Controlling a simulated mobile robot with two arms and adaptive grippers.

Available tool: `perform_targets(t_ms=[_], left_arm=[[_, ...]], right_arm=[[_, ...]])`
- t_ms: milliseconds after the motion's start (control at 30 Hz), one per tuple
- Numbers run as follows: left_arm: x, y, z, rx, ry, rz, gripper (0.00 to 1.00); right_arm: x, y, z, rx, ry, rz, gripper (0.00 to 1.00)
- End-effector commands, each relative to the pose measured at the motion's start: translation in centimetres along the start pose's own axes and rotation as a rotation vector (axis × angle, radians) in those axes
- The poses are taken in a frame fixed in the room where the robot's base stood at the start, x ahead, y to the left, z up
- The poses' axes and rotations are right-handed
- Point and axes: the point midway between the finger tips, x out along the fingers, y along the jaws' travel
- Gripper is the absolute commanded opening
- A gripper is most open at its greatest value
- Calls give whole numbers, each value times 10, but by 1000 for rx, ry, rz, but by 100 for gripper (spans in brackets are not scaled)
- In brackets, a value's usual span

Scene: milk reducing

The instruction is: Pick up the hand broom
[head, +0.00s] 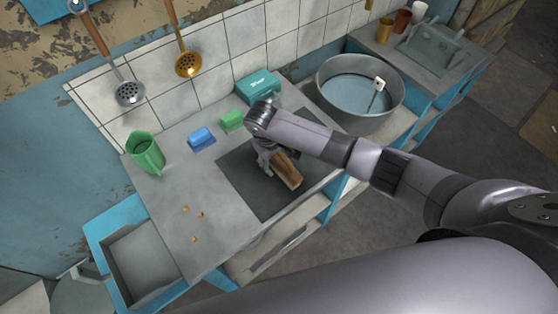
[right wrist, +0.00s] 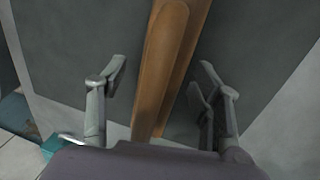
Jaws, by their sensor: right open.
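The hand broom (head: 287,172) shows as a brown wooden piece on the dark grey mat (head: 243,181) on the counter; I cannot make out bristles. My right gripper (head: 266,160) is at its upper left end, and my gripper and wrist hide part of it. In the right wrist view the broom's wood (right wrist: 166,62) runs between the two spread fingers of my right gripper (right wrist: 162,80), with a gap on each side. The right gripper is open and holds nothing. My left gripper is not in view.
Behind the mat are a blue block (head: 200,137), a green block (head: 231,121) and a teal box (head: 259,86). Small crumbs (head: 194,238) lie on the front left counter. Ladles hang above.

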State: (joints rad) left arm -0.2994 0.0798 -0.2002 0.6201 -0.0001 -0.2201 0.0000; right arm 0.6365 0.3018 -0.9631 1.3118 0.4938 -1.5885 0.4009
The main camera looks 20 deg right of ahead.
Motion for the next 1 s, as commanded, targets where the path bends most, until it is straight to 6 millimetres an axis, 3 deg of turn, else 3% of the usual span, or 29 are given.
perform_targets(t_ms=[167, 1000], left_arm=[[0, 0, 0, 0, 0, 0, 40], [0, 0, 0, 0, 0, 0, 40]], right_arm=[[0, 0, 0, 0, 0, 0, 60], [0, 0, 0, 0, 0, 0, 4]])
